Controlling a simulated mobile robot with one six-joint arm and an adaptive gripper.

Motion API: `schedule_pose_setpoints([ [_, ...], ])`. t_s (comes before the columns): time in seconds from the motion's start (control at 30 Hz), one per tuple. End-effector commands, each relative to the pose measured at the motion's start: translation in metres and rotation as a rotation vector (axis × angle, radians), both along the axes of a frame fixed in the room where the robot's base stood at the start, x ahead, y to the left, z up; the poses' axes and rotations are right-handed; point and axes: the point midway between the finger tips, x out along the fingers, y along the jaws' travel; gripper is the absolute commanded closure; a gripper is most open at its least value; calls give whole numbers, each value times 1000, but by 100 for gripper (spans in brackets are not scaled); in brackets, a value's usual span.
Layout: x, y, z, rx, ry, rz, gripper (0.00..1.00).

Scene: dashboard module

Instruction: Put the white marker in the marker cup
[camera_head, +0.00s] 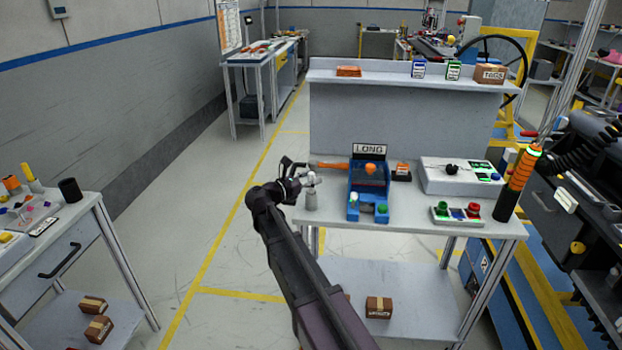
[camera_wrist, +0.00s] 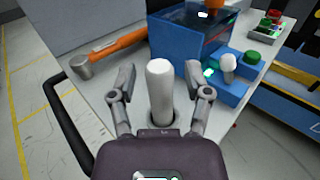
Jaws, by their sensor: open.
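A pale upright cylinder, likely the white marker (camera_wrist: 160,85), stands between the two fingers of my gripper (camera_wrist: 166,92) in the wrist view. The fingers are spread, with visible gaps on both sides. In the head view the pale cylinder (camera_head: 311,200) stands near the left end of the workbench, and my gripper (camera_head: 297,177) is beside its top. Its lower end is partly hidden by my gripper in the wrist view. A dark cup (camera_head: 70,190), possibly the marker cup, stands on the cart at the far left; I cannot see inside it.
A blue fixture (camera_head: 368,190) stands just right of the cylinder. An orange-handled hammer (camera_wrist: 118,46) lies behind it. A control box (camera_head: 455,176) and button panel (camera_head: 458,214) occupy the bench's right side. The left cart (camera_head: 60,228) holds several small items. Open floor separates cart and bench.

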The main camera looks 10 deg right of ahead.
Motion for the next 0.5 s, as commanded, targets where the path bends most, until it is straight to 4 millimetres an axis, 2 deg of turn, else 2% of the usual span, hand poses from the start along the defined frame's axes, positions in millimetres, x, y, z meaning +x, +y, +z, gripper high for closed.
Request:
schedule_pose_setpoints([
  [0.23,-6,10,2,0,0,1,37],
  [0.5,-23,44,2,0,0,3,37],
])
